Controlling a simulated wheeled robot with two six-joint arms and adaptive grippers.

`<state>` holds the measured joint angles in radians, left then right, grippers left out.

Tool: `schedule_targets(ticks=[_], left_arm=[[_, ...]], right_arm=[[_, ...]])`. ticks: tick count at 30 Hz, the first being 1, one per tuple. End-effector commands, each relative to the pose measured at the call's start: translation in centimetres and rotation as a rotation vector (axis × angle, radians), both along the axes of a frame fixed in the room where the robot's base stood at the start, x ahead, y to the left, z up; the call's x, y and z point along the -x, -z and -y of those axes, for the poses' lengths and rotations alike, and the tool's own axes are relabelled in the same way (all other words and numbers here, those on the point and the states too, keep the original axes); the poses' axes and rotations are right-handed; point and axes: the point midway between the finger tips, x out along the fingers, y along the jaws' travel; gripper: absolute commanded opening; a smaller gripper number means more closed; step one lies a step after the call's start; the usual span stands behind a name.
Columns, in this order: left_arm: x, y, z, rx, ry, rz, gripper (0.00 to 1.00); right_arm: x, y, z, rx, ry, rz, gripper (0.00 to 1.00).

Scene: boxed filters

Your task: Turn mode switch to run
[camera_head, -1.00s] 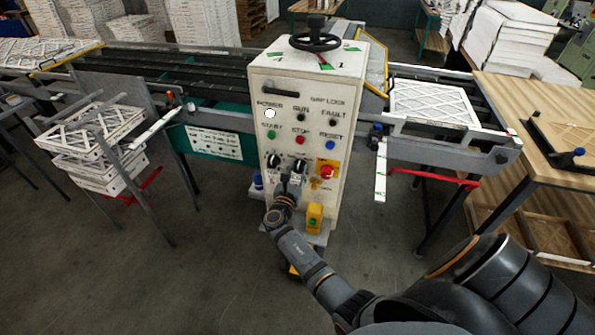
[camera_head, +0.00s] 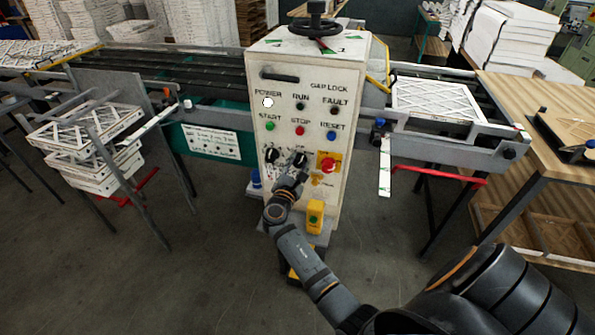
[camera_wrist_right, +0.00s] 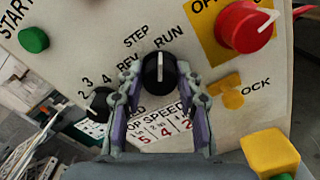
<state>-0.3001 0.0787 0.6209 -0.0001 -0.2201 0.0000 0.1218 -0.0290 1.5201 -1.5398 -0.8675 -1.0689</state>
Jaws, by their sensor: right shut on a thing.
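The mode switch is a round black knob (camera_wrist_right: 160,72) with a white pointer line, on the front of the white control cabinet (camera_head: 285,60). Labels REV, STEP and RUN are printed around it. In the wrist view the pointer points straight up, between STEP and RUN and closer to RUN. My right gripper (camera_wrist_right: 158,88) is shut on the knob, with one finger on each side. In the head view my right gripper (camera_head: 296,168) covers much of the knob. My left gripper is not in view.
A black speed dial (camera_wrist_right: 97,103) sits left of the switch. A red knob on a yellow plate (camera_wrist_right: 245,27), a yellow lock piece (camera_wrist_right: 232,97) and a yellow box (camera_wrist_right: 270,152) lie to the right. A green button (camera_wrist_right: 34,39) is at upper left. Conveyor rails flank the cabinet.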

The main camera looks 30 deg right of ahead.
Motion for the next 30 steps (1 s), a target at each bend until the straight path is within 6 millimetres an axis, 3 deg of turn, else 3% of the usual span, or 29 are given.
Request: schedule_targets(ticks=[9,28,29,30], left_arm=[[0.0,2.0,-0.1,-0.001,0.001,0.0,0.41],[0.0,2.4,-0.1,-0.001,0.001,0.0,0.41],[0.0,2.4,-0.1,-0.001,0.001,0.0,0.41],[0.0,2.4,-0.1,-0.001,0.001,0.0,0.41]], right_arm=[[0.0,0.2,0.0,-0.102,0.0,0.119,0.04],[0.0,0.0,0.0,-0.135,0.0,0.158,0.04],[0.0,0.0,0.0,-0.135,0.0,0.158,0.36],[0.0,0.0,0.0,-0.135,0.0,0.158,0.42]])
